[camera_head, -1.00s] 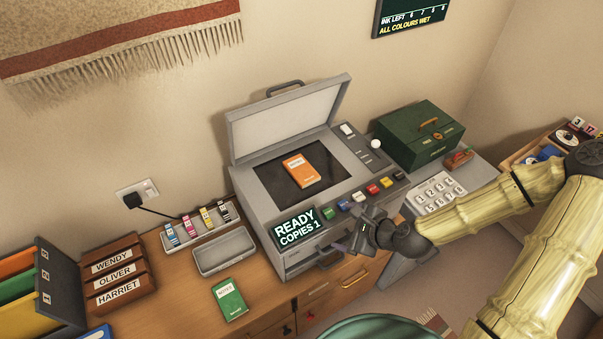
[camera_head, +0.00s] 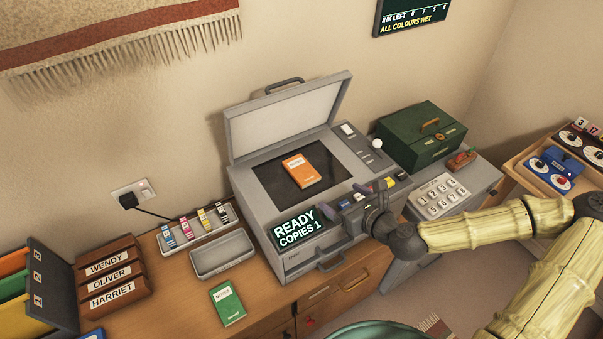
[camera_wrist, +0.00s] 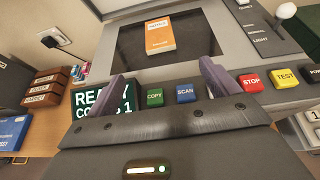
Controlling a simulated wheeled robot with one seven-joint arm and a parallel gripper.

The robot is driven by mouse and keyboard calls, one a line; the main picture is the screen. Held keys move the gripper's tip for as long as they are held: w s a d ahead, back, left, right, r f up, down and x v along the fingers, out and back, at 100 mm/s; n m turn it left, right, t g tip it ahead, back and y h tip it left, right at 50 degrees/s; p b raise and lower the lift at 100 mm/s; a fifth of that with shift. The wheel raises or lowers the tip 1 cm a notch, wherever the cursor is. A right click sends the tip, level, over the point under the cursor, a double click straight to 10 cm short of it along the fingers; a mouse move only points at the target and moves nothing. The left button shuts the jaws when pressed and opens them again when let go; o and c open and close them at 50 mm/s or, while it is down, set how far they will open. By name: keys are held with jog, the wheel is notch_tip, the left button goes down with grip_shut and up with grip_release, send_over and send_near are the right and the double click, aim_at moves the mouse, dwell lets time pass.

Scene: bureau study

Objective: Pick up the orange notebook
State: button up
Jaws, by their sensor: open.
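The orange notebook (camera_head: 301,170) lies flat on the dark glass of the copier (camera_head: 262,182), whose lid (camera_head: 288,118) stands raised. In the wrist view the orange notebook (camera_wrist: 160,37) is beyond the fingertips, near the top centre. My gripper (camera_head: 355,195) is open and empty over the copier's front button panel, to the right of and nearer than the notebook. It also shows in the wrist view (camera_wrist: 165,78), its two purple-grey fingers spread apart with the green COPY (camera_wrist: 155,97) and blue SCAN (camera_wrist: 185,93) buttons between them. Nothing touches the notebook except the glass.
A green notebook (camera_head: 227,303) lies on the desk at the front left. A green box (camera_head: 420,135) stands right of the copier. The raised lid bounds the glass at the back. A display (camera_head: 299,228) reads READY COPIES 1. An ink tray (camera_head: 200,228) and grey tray (camera_head: 222,253) sit left.

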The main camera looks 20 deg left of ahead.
jog(key=shift+b+x, duration=1.2)
jog(key=shift+b, duration=1.3)
jog(key=p, duration=0.2)
send_near(306, 175)
jog(key=shift+x, duration=1.2)
jog(key=shift+w+f, duration=0.1)
jog(key=shift+w, duration=0.2)
jog(key=shift+s, duration=0.1)
jog(key=shift+a, duration=0.15)
jog(key=x, duration=0.5)
jog(key=shift+a, duration=0.25)
jog(key=shift+f, duration=0.1)
